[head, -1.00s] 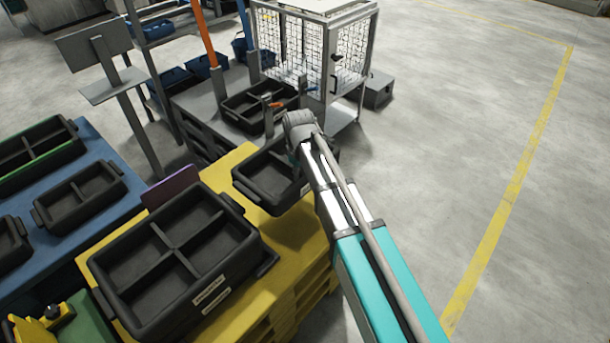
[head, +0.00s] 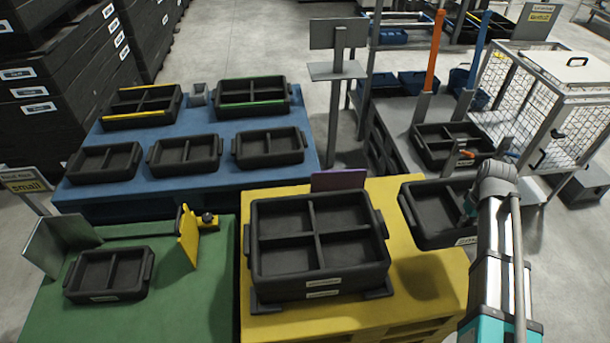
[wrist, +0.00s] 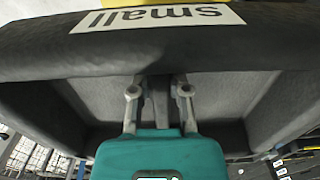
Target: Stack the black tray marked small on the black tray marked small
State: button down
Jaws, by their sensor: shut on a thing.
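A black two-compartment tray (head: 425,222) is in my gripper (head: 468,208), over the right side of the yellow pallet. In the wrist view, the fingers (wrist: 159,90) are shut on the wall of this tray (wrist: 60,62), which has a white label reading "Small". Another black two-compartment tray (head: 84,281) sits on the green table at the left, apart from my gripper. Its front label is too small to read, but a sign (head: 25,186) behind that table reads "small".
A large four-compartment black tray (head: 258,262) stands on the yellow pallet (head: 425,285), between the held tray and the green table (head: 180,310). A yellow upright plate (head: 188,238) and a grey panel (head: 55,245) flank the green table's tray. Several trays stand on the blue table (head: 215,180).

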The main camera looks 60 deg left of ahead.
jog(key=shift+r+p, duration=1.15)
jog(key=shift+r, duration=0.5)
jog(key=shift+s, duration=0.1)
